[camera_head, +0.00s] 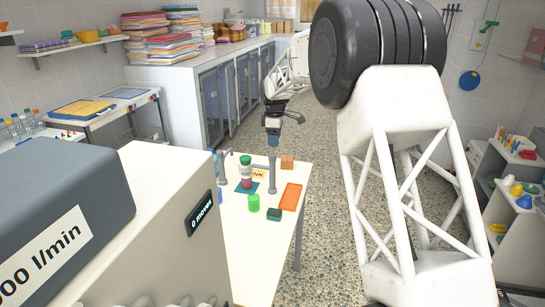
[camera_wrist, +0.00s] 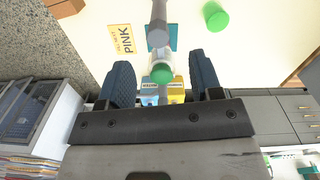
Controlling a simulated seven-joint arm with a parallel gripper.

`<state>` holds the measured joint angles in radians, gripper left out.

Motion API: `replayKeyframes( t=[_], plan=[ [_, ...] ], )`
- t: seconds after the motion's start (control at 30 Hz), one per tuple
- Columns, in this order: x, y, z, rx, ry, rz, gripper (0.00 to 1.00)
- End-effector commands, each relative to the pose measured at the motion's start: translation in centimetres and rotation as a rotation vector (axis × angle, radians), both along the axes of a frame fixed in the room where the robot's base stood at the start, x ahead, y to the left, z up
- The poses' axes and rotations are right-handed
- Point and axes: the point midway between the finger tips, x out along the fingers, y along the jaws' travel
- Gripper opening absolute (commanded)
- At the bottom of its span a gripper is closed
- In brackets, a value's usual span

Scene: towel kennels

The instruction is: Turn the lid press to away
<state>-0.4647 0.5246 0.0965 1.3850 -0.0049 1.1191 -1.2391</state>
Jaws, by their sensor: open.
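The lid press, as far as I can tell, is the grey post (camera_head: 272,178) on the white table; a grey bar runs left from it. In the wrist view a grey rounded part (camera_wrist: 158,30) shows beyond the fingertips. My gripper (camera_head: 273,138) is above the post, pointing down. Its two blue fingers (camera_wrist: 160,64) are spread apart. I see nothing held. Whether they touch the press cannot be told.
A large machine (camera_head: 140,195) blocks the left front.

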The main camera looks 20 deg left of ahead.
Motion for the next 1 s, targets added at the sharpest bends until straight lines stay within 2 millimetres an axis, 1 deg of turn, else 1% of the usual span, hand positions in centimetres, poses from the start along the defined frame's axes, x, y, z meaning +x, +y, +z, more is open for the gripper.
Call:
replayKeyframes(
  t=[0.03,0.17,0.53,0.67,0.87,1.0],
  plan=[
    [0.2,0.4,-0.3,0.0,0.001,0.009,0.59],
    [0.4,0.9,-0.7,-0.002,0.003,0.022,0.59],
    [0.4,0.9,-0.7,-0.002,0.003,0.023,0.59],
    [0.4,0.9,-1.1,-0.002,0.004,0.023,0.59],
    [0.4,0.9,-2.7,-0.002,0.003,0.022,0.59],
    [0.4,0.9,-4.4,-0.003,0.005,0.022,0.59]
  ],
)
